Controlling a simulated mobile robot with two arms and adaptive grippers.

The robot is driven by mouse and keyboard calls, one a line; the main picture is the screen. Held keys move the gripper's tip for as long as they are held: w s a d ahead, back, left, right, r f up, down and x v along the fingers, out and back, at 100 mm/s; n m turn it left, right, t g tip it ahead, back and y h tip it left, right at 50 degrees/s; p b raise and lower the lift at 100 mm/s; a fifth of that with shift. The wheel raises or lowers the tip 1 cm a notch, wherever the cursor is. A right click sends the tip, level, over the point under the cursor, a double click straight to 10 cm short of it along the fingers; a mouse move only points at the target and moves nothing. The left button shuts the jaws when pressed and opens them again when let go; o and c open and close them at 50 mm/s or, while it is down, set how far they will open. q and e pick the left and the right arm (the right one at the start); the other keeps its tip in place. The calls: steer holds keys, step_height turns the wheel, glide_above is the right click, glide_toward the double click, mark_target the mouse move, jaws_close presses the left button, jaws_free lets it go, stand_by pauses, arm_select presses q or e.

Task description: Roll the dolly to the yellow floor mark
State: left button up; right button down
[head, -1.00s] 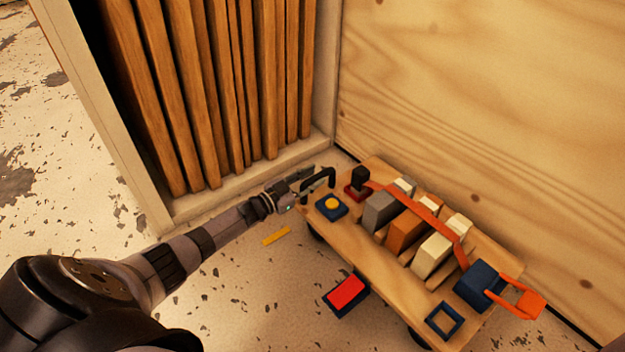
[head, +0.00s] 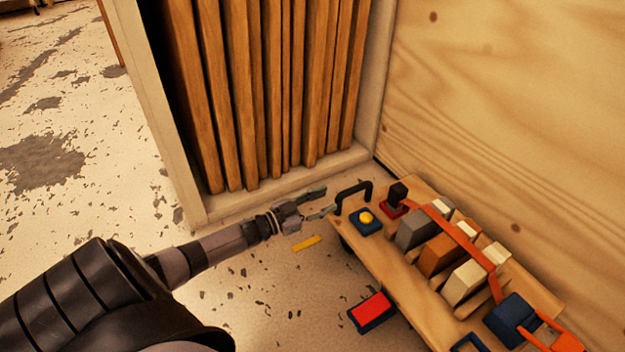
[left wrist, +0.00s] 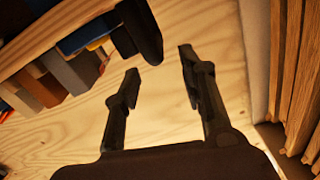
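The wooden dolly (head: 385,270) stands on the floor at the lower right, beside the plywood wall. Its black handle (head: 352,192) rises from the end nearest my left gripper. My left gripper (head: 327,201) is open and empty, just left of the handle and apart from it. In the left wrist view the two fingers (left wrist: 160,68) are spread with nothing between them, and the dark handle (left wrist: 142,30) is above the left finger. A short yellow strip (head: 307,243) lies on the floor left of the dolly, and the dolly is not over it. My right gripper is out of view.
The dolly carries grey, orange and cream blocks under an orange strap (head: 465,240). A blue block with a yellow button (head: 366,219) sits near the handle. A red-topped block (head: 370,312) is beside the dolly. A slatted wooden rack (head: 270,95) stands behind; open floor lies left.

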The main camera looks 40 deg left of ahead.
arm_select(q)
steer(key=shift+v, duration=1.75)
